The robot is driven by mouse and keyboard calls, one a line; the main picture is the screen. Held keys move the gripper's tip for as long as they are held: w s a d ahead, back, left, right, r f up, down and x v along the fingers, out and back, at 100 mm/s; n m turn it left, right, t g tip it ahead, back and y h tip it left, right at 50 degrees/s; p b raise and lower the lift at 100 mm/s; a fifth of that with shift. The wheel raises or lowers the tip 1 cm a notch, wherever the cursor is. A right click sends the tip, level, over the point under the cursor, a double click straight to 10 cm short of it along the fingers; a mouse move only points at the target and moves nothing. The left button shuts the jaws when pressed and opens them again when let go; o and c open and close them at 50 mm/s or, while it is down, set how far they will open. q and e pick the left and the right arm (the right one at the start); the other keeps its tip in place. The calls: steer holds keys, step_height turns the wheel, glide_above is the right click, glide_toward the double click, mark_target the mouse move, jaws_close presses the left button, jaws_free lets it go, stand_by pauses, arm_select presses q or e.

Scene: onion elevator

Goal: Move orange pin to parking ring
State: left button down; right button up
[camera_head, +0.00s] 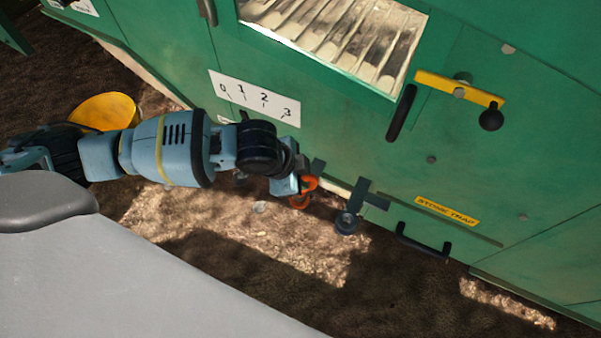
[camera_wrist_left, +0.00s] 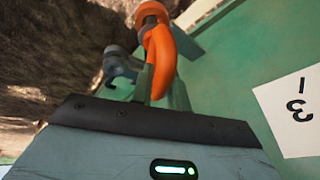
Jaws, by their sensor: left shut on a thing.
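The orange pin (camera_head: 305,188) is curved and bright, beside the lower edge of the green machine in the head view. It also shows upright at the top centre of the left wrist view (camera_wrist_left: 163,58). My left gripper (camera_head: 290,184) is shut on the orange pin, and its fingers partly hide it. A dark round ring (camera_head: 346,222) on a green bracket (camera_head: 368,196), likely the parking ring, stands out from the machine to the right of the pin. A blue-grey round part, probably this ring, shows left of the pin in the wrist view (camera_wrist_left: 117,65). My right gripper is out of view.
The green machine wall (camera_head: 330,130) rises close behind the gripper. It carries a number plate (camera_head: 255,97), a yellow lever (camera_head: 460,88), and a black handle (camera_head: 423,241) under the stone trap label (camera_head: 447,211). A yellow round object (camera_head: 105,110) lies behind my left arm.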

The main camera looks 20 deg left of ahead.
arm_select(q)
steer(key=shift+f, duration=0.7)
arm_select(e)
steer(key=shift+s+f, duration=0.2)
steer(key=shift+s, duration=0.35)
arm_select(q)
steer(key=c, duration=1.3)
jaws_free()
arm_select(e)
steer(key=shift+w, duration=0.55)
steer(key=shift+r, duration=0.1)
